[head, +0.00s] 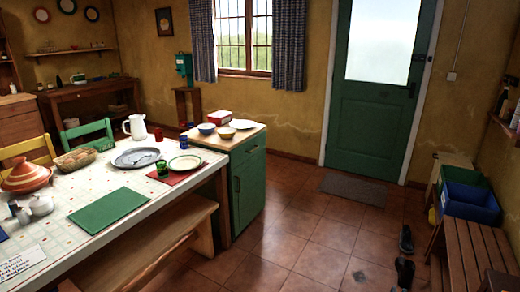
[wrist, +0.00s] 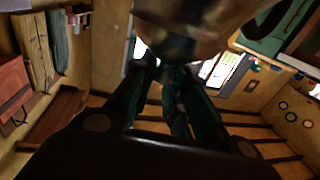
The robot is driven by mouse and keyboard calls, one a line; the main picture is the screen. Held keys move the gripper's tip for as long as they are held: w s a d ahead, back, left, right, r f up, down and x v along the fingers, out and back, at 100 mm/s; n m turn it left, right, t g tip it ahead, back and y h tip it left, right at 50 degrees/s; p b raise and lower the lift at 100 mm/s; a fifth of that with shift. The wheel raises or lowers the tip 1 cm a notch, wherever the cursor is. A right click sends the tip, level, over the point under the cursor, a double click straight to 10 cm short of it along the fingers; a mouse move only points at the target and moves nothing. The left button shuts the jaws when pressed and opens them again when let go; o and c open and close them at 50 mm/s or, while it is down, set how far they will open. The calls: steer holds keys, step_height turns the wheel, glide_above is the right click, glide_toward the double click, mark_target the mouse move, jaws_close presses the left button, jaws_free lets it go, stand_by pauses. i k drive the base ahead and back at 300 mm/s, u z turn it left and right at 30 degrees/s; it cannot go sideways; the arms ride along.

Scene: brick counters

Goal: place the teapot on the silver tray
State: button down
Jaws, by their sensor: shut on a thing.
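The silver tray (head: 136,158), a flat grey oval, lies on the tiled table beyond the green mat. It looks bare apart from faint markings on its surface. My gripper (wrist: 168,80) shows in the wrist view, with its dark fingers shut on a large, rounded, glossy brown thing at the top edge. This thing looks like the teapot (wrist: 190,25); it is dark and cut off, so its spout and handle cannot be made out. My gripper and the held thing are not in the head view, so their distance from the tray cannot be told.
A green mat (head: 108,209), a tagine (head: 26,176) and a small white pot (head: 41,205) are nearer. A bench (head: 150,245) runs along the table's near side.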

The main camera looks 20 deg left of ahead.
mark_target(135, 155)
steer(key=i, duration=1.4)
steer(key=u, duration=0.95)
steer(key=i, duration=0.45)
steer(key=u, duration=0.65)
